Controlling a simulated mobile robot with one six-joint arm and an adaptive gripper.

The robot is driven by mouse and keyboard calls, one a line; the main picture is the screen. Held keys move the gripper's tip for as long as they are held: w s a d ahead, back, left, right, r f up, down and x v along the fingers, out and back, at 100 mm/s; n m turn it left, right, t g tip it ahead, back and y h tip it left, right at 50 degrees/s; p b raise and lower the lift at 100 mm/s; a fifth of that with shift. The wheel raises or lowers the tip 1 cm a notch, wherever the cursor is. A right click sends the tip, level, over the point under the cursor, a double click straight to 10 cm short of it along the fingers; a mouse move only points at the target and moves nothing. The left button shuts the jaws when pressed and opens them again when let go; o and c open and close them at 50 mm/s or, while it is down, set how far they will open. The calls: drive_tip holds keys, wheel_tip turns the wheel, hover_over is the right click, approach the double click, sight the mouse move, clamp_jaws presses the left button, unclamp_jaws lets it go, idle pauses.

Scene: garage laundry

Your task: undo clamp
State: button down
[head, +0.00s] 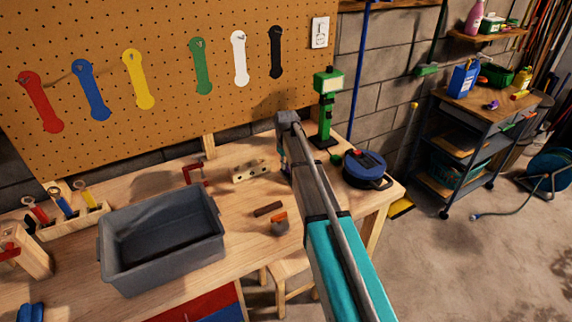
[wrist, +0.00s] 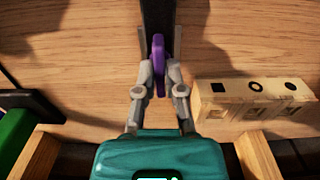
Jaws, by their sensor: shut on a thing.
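In the wrist view my gripper (wrist: 159,80) is shut on a narrow purple piece (wrist: 158,52), one finger on each side. The purple piece lies against a dark bar (wrist: 158,16) that runs to the top of the picture. I cannot tell whether these are parts of a clamp. In the head view my arm reaches over the right part of the workbench and hides most of my gripper and what it holds. A red clamp-shaped thing (head: 194,172) is at the bench's back, left of my arm and apart from it.
A wooden block with holes (head: 251,171) lies left of my gripper; it also shows in the wrist view (wrist: 253,99). A green lamp (head: 325,108) and a blue reel (head: 366,169) stand to the right. A grey bin (head: 106,247) fills the bench's left front.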

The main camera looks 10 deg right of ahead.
drive_tip(key=shift+s+f, duration=0.2)
drive_tip(key=shift+s, duration=0.35)
drive_tip(key=c, duration=0.8)
unclamp_jaws()
drive_tip(key=shift+w+f, duration=0.1)
drive_tip(key=shift+o, duration=0.3)
drive_tip(key=shift+w+f, duration=0.1)
drive_tip(key=shift+w, duration=0.2)
drive_tip(key=shift+w, duration=0.15)
drive_tip(key=shift+m, duration=0.3)
